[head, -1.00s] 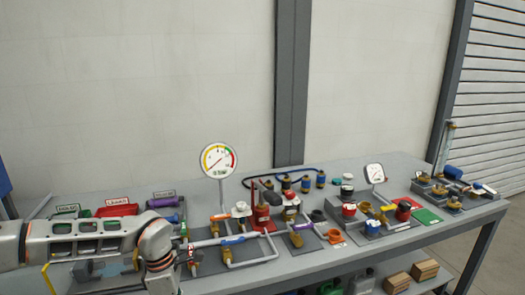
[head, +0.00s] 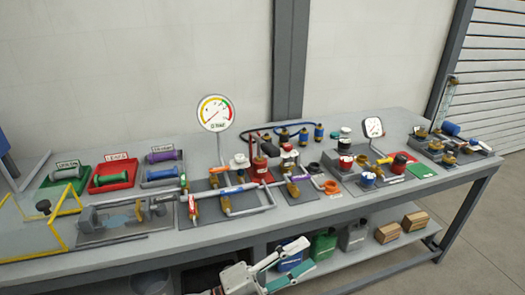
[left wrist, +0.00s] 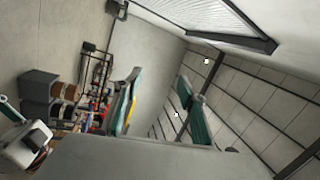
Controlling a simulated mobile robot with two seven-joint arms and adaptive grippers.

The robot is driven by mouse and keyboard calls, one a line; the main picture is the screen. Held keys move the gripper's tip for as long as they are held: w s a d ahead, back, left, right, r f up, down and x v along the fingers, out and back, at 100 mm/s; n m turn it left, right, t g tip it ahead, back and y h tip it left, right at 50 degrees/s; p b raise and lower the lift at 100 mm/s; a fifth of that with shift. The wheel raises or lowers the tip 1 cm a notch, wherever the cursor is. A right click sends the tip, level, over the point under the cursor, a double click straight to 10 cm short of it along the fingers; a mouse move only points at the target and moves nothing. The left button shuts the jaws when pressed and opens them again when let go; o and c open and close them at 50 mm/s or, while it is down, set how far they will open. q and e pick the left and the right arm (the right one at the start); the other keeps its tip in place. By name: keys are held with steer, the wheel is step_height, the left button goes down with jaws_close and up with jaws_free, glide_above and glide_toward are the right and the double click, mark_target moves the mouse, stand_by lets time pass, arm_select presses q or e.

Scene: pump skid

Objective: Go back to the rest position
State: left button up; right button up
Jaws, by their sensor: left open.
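My left gripper (head: 306,252) is low at the bottom middle of the head view, in front of the bench's lower shelf. Its teal-edged fingers are apart with nothing between them. In the left wrist view the two fingers (left wrist: 160,85) stand open against the wall and ceiling, the picture being tilted. My right gripper is not in view. The pump skid parts stay on the bench top (head: 400,196): a large gauge (head: 215,113), pipes with coloured valve handles and a small gauge (head: 373,127).
At left are green (head: 47,181), red (head: 98,188) and grey trays holding cylinders, and a yellow-edged clear panel (head: 30,233). The lower shelf holds a green can (head: 322,247), a grey can (head: 353,236) and brown boxes (head: 387,233). Floor at right is clear.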

arm_select(q)
steer(key=w+a+f+n+t+y, duration=0.2)
steer(key=a+f+n+t+y, duration=0.4)
steer(key=a+f+n+y, duration=0.65)
steer(key=s+a+f+n+g+y, duration=0.4)
steer(key=s+a+f+n, duration=0.7)
steer(key=a+f, duration=0.6)
steer(key=shift+s+n, duration=0.35)
steer(key=shift+s, duration=0.75)
